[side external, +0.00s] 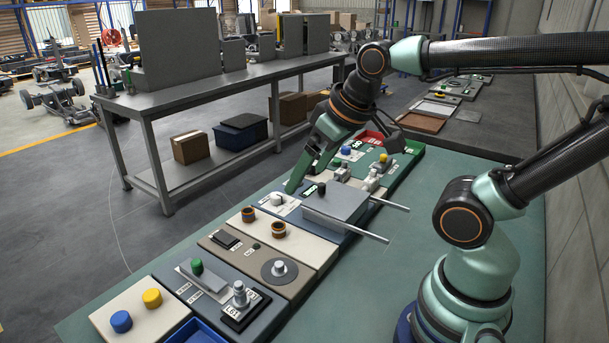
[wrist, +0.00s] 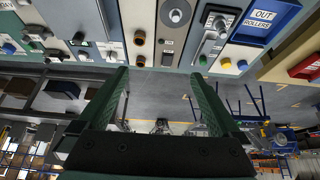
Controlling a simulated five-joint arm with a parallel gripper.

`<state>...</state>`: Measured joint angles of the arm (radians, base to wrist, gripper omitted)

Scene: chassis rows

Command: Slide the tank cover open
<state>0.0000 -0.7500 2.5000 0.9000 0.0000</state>
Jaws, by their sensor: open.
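The likely tank cover, a flat grey plate (side external: 338,203), lies on two metal rails that stick out to its right in the side external view. A dark knob (side external: 321,188) stands at its far left edge. My gripper (side external: 292,186) points down just left of the plate, apart from the knob, near a white panel with a round knob (side external: 277,198). In the wrist view my gripper (wrist: 160,78) shows two green fingers spread apart with nothing between them. A grey plate (wrist: 72,14) and a rail show at the upper left there; the plate is partly cut off.
A panel with a green-knobbed slider and lever (side external: 238,290) lies nearer. Several small knobs and switches stand beyond the plate. The green bench top (side external: 410,215) is clear on the right.

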